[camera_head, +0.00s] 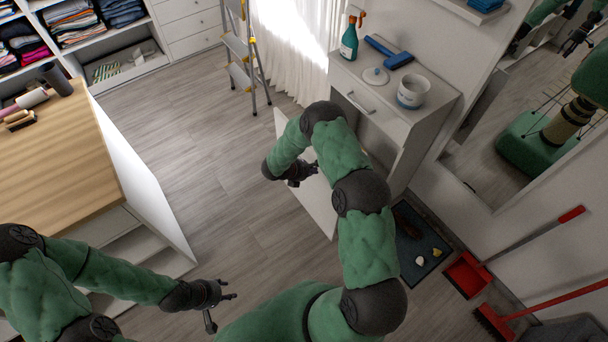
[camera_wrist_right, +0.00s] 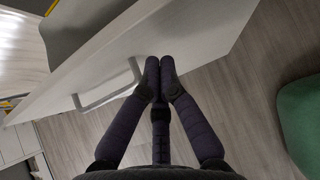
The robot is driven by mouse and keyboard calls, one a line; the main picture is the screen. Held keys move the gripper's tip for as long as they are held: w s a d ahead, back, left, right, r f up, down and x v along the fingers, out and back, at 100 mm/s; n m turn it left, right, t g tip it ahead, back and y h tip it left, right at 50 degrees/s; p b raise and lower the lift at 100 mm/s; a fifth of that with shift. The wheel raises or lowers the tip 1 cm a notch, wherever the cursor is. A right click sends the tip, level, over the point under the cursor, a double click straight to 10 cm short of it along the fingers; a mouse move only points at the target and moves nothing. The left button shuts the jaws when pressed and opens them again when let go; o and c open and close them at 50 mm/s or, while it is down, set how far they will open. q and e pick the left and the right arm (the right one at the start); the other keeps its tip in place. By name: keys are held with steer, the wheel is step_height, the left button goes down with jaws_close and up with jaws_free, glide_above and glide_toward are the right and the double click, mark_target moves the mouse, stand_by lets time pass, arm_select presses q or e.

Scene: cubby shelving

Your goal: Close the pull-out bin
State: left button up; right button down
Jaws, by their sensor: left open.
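The pull-out bin's white front panel (camera_head: 318,212) stands out from the white cabinet, in the middle of the head view and partly behind my right arm. In the right wrist view the panel (camera_wrist_right: 190,35) runs diagonally, with a bar handle (camera_wrist_right: 105,88) on its face and part of a grey bin (camera_wrist_right: 75,22) behind it. My right gripper (camera_head: 305,172) is in front of the panel. In the wrist view its fingers (camera_wrist_right: 160,75) converge beside the handle, with nothing seen between them; contact with the panel is unclear. My left gripper (camera_head: 222,305) is open and empty, low over the floor.
The cabinet top (camera_head: 440,95) holds a spray bottle (camera_head: 349,40), a blue brush (camera_head: 388,52), a lid and a white pot (camera_head: 412,91). A wood-topped island (camera_head: 60,150) stands left. A dark mat (camera_head: 425,255) and red dustpan (camera_head: 467,274) lie right. Floor between island and cabinet is clear.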

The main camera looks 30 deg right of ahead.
arm_select(q)
steer(key=shift+f, duration=0.1)
arm_select(e)
steer(key=shift+d, duration=0.95)
